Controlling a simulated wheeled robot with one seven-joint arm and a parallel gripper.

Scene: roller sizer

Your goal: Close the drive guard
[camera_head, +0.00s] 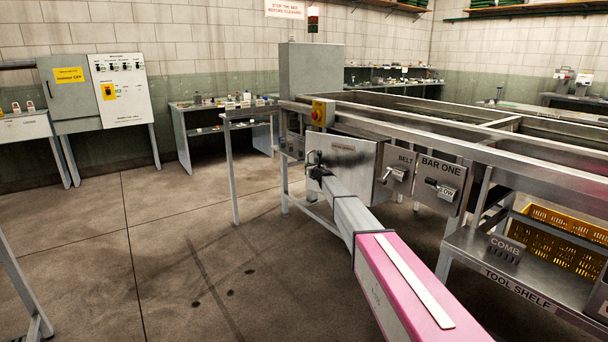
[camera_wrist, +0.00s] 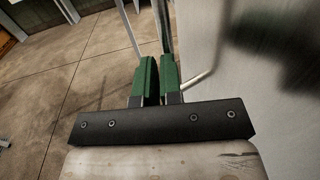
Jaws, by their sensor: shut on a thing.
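The drive guard (camera_head: 352,163) is a plain metal panel on the near side of the roller sizer, left of the BELT plate. I cannot tell whether it sits flush with the frame. My gripper (camera_head: 316,166) is at its left part, by a dark handle. In the wrist view the guard's smooth grey face (camera_wrist: 230,70) fills the right side. A thin bent bar (camera_wrist: 200,80) runs from near it to the green fingers of my gripper (camera_wrist: 158,75). The fingers are close together on this handle; the gripped part is mostly hidden between them.
A BELT lever (camera_head: 397,174) and a BAR ONE lever (camera_head: 440,188) stick out right of the guard. A tool shelf (camera_head: 470,248) bears a comb, with a yellow crate (camera_head: 560,243) nearby. A yellow box with a red button (camera_head: 322,112) is above. The floor at left is open.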

